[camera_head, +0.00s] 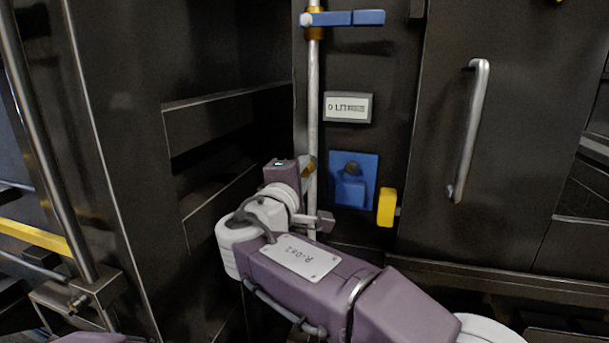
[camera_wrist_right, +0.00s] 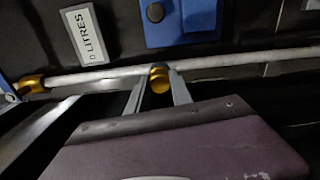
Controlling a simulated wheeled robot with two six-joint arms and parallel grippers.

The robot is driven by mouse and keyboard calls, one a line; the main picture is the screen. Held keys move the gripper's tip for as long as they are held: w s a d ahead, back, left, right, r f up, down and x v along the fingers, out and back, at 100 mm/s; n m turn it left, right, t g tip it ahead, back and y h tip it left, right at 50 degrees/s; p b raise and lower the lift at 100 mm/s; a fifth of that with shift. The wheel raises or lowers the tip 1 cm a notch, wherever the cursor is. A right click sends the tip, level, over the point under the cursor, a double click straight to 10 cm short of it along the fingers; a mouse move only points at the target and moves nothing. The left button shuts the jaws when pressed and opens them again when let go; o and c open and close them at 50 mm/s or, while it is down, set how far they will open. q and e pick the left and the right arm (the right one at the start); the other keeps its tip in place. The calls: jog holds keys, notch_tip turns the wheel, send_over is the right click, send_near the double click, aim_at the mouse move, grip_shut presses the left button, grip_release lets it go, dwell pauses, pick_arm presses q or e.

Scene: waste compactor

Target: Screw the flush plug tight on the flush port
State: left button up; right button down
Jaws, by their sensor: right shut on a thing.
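My right gripper (camera_wrist_right: 158,90) has its two grey fingers closed on a small brass cylinder (camera_wrist_right: 159,80), which looks like the flush plug. The plug is right at the pale vertical pipe, where the flush port appears to be. The fingers and pipe hide the port, so I cannot tell how far the plug is seated. In the head view, the brass piece (camera_head: 308,165) shows against the pipe beside my purple right wrist, and the fingers are mostly hidden. My left gripper is not in view.
The pale pipe (camera_head: 313,100) runs up to a brass valve with a blue handle (camera_head: 345,18). A litre display (camera_head: 347,107), a blue bracket plate (camera_head: 368,165) and a yellow block (camera_head: 386,207) are right of the pipe. A door handle (camera_head: 472,130) stands farther right.

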jog(key=m+b, duration=0.3)
jog(key=shift+f, duration=0.2)
jog(key=shift+r+m, duration=0.2)
jog(key=shift+m, duration=0.2)
jog(key=c, duration=1.1)
grip_release()
jog(key=shift+o, duration=0.2)
jog(key=shift+c, duration=0.4)
